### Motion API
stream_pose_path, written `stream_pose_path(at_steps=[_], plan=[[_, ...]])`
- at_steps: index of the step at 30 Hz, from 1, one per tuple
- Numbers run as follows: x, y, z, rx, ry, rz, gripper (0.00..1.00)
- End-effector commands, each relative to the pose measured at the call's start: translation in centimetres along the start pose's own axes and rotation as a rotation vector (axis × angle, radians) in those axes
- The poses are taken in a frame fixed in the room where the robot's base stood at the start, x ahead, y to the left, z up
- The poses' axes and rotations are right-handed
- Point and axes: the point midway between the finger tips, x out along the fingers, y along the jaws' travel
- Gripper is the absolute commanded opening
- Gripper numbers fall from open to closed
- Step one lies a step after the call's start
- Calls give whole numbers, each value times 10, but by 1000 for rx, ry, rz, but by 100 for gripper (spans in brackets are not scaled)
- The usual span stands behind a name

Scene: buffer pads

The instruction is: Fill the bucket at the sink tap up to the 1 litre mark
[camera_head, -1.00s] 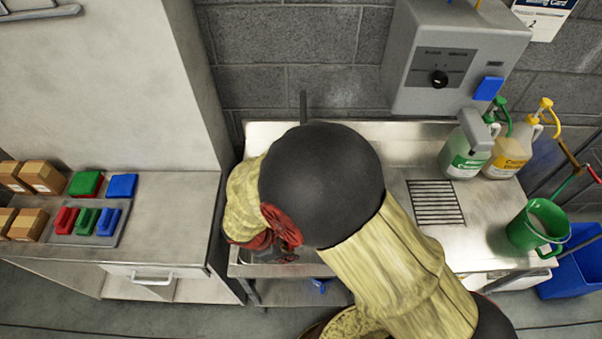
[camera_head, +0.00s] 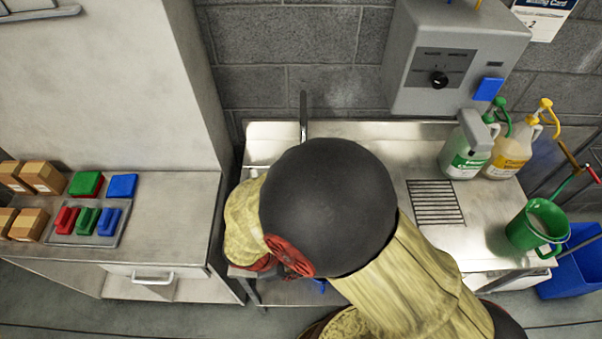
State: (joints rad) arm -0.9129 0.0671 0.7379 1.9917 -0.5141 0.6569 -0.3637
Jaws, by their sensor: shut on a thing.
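A green bucket (camera_head: 522,232) stands upright at the right end of the steel sink bench. A small pale patch shows low on its side; I cannot read a litre mark or tell whether it holds water. The sink tap (camera_head: 303,112) shows as a thin upright metal post at the back of the bench, its lower part hidden behind my arm. My arm covers most of the sink basin at the left end of the bench. My gripper's fingers are hidden beneath my arm, so what they touch cannot be seen.
A green-labelled bottle (camera_head: 466,150) and a yellow-labelled bottle (camera_head: 510,152) stand behind the drain grille (camera_head: 435,202). A grey dispenser (camera_head: 455,60) hangs above. A blue bin (camera_head: 568,282) stands at right. The left counter (camera_head: 170,215) holds boxes and coloured pads.

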Motion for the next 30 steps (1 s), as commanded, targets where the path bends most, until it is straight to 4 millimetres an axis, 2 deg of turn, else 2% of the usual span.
stream_pose_path(at_steps=[30], plan=[[-6, -115, -1, -3, 0, 1, 0]])
